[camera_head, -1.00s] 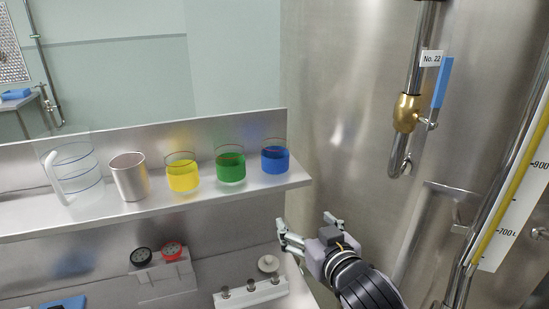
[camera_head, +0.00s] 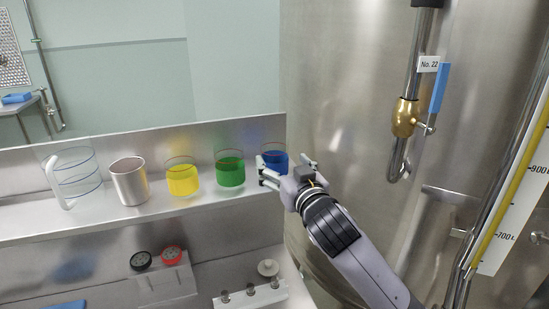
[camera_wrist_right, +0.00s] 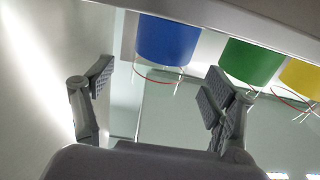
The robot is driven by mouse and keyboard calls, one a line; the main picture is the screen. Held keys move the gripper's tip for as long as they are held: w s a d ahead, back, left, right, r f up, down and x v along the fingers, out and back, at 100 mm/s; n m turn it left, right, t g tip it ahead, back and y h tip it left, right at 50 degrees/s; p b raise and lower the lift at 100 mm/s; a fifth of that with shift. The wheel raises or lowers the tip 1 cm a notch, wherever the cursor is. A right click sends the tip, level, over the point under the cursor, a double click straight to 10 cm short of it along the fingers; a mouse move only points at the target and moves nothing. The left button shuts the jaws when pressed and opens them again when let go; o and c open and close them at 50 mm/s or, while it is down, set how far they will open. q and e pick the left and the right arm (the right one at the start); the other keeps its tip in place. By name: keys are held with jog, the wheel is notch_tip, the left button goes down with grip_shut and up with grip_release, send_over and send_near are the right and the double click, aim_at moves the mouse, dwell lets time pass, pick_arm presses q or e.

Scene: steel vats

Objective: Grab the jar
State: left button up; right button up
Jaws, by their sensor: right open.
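A clear beaker of blue liquid (camera_head: 274,160) stands at the right end of the steel shelf, partly hidden by my right gripper (camera_head: 284,166). That gripper is open and empty, with its fingers raised at the shelf's right end. In the right wrist view the picture is upside down; the blue beaker (camera_wrist_right: 167,42) lies ahead, roughly between the open fingers (camera_wrist_right: 160,85). Also on the shelf are a green beaker (camera_head: 230,173), a yellow beaker (camera_head: 182,181), a steel cup (camera_head: 130,183) and a clear jug with a handle (camera_head: 75,180). My left gripper is out of view.
The shelf (camera_head: 150,212) has a raised back panel. Below it are a black knob (camera_head: 141,260), a red knob (camera_head: 171,255) and a white block with several pegs (camera_head: 250,295). A large steel vat (camera_head: 345,90) with a brass valve (camera_head: 404,118) stands to the right.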

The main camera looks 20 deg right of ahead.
aim_at(279, 160)
jog(key=w+p, duration=0.2)
jog(key=w, duration=0.3)
jog(key=shift+w+a+f, duration=0.1)
jog(key=shift+a, duration=0.05)
jog(key=shift+w+f, duration=0.1)
jog(key=shift+w, duration=0.2)
jog(key=shift+s, duration=0.1)
jog(key=c, duration=1.4)
